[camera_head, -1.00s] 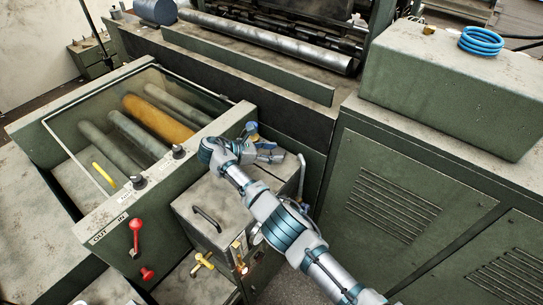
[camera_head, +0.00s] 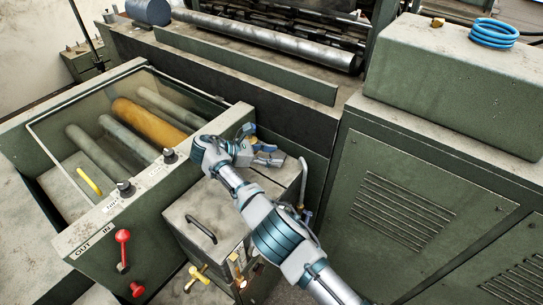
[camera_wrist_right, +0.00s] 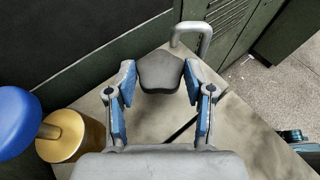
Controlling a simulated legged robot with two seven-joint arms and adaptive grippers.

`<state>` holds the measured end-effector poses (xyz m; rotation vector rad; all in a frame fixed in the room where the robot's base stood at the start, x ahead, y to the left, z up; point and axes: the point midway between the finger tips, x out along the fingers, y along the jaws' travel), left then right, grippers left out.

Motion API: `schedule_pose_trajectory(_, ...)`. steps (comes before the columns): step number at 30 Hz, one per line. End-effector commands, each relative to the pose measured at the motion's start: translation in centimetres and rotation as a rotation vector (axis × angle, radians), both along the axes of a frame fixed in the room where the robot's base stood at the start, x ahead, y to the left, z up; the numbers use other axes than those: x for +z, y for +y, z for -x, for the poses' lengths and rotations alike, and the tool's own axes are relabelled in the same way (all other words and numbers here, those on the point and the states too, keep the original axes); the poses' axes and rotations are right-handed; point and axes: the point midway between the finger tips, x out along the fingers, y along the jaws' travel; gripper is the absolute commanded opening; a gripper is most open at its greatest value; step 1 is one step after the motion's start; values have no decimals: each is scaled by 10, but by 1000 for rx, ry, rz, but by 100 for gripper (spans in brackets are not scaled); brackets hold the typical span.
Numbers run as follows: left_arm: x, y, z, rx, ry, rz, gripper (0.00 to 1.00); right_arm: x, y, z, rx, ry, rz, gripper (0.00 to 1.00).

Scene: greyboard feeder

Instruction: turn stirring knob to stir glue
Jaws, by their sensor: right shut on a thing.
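My right gripper (camera_head: 268,156) is low over the top of the grey-green box (camera_head: 180,216) in the head view. In the right wrist view, its blue-padded fingers (camera_wrist_right: 160,80) stand on either side of a dark, five-sided knob (camera_wrist_right: 160,72). My left gripper is not in view.
A brass post (camera_wrist_right: 62,136) with a blue knob (camera_wrist_right: 15,120) stands left of the gripper. A bent grey pipe (camera_head: 302,180) rises at the box's right. The roller tray (camera_head: 55,125), with a red lever (camera_head: 122,237), is at left. A large cabinet (camera_head: 400,205) bounds the right.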

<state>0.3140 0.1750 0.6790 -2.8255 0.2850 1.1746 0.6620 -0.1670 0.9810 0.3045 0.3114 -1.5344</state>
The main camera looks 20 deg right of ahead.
Motion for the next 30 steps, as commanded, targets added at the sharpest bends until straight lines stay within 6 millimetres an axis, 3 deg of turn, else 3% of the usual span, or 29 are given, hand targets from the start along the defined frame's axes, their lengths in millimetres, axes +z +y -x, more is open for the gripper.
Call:
schedule_pose_trajectory(8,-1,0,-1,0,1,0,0,2,1,-2,9,-8,-1,18)
schedule_pose_trajectory(9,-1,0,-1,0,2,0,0,2,1,-2,9,-8,-1,63)
schedule_pose_trajectory(11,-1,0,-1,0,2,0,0,2,1,-2,8,-8,-1,78)
schedule_pose_trajectory(26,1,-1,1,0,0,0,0,2,0,-1,3,-4,-1,78)
schedule_pose_trajectory(30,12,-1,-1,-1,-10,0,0,5,0,0,11,-5,-1,78)
